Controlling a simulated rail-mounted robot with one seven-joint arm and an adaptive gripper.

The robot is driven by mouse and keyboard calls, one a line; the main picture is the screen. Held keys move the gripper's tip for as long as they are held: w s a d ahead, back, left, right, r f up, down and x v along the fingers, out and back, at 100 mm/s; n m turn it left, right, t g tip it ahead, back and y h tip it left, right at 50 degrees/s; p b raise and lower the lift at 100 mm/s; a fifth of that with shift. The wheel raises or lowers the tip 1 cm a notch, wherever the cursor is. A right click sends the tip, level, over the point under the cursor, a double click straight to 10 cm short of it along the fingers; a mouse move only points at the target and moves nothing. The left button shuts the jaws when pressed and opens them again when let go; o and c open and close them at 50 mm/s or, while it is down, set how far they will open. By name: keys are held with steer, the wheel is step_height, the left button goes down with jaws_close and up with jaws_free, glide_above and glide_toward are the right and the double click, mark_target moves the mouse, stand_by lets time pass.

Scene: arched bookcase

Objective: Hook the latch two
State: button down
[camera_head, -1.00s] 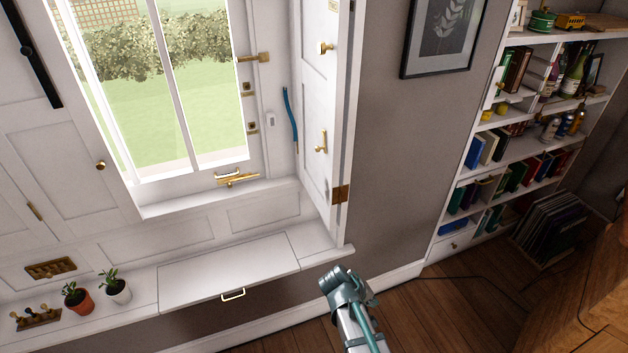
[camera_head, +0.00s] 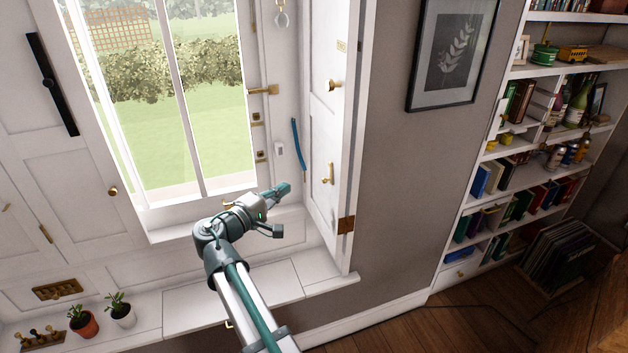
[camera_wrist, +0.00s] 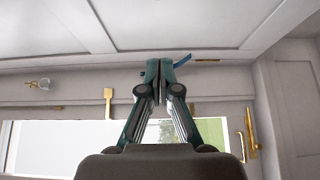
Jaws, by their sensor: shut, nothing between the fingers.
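My gripper (camera_head: 283,189) is shut and empty, in front of the white frame on the window's right side, near the sill. In the wrist view my gripper (camera_wrist: 160,72) points at the white panelling, its fingertips close to the blue strip (camera_wrist: 183,60). Brass fittings sit on the window frame: a larger handle (camera_head: 263,90), a small catch (camera_head: 257,119) and another small catch (camera_head: 261,156). The handle also shows in the wrist view (camera_wrist: 108,101). A brass stay (camera_wrist: 250,135) stands at the right there; my arm covers it in the head view. I cannot tell which fitting is latch two.
A white shutter panel (camera_head: 327,130) with brass knobs stands right of the window, with the blue strip (camera_head: 298,143) beside it. Two potted plants (camera_head: 122,312) stand on the ledge at left. A bookcase (camera_head: 530,150) is far right. The floor between is clear.

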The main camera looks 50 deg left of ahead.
steer(key=shift+w, duration=0.1)
stand_by(0.3)
steer(key=p+x, duration=0.3)
steer(key=x, duration=0.7)
steer(key=shift+d+p, duration=0.85)
steer(key=shift+d, duration=1.25)
steer(key=shift+s+r+n, duration=0.15)
steer(key=shift+s+n, duration=0.15)
steer(key=shift+s, duration=0.1)
